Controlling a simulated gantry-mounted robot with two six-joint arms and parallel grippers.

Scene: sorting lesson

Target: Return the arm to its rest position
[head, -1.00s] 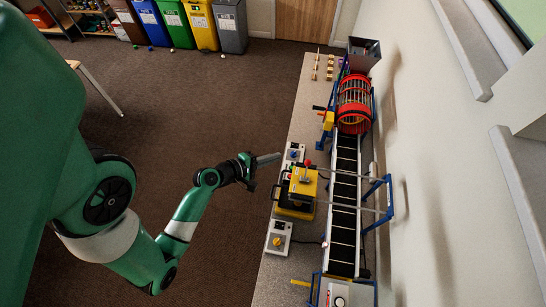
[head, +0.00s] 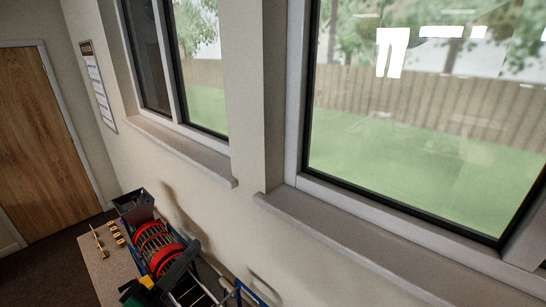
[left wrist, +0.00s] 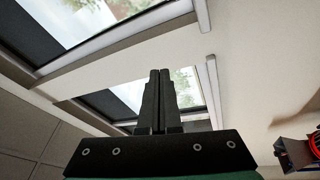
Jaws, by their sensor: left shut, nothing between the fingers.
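My left gripper (head: 192,248) shows at the bottom of the head view, dark and partly cut off by the frame edge. It appears in front of the sorting machine from this viewpoint. In the left wrist view, its two black fingers (left wrist: 159,75) are pressed together and point up toward the window and ceiling side, with nothing between them. My right gripper is in neither view.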

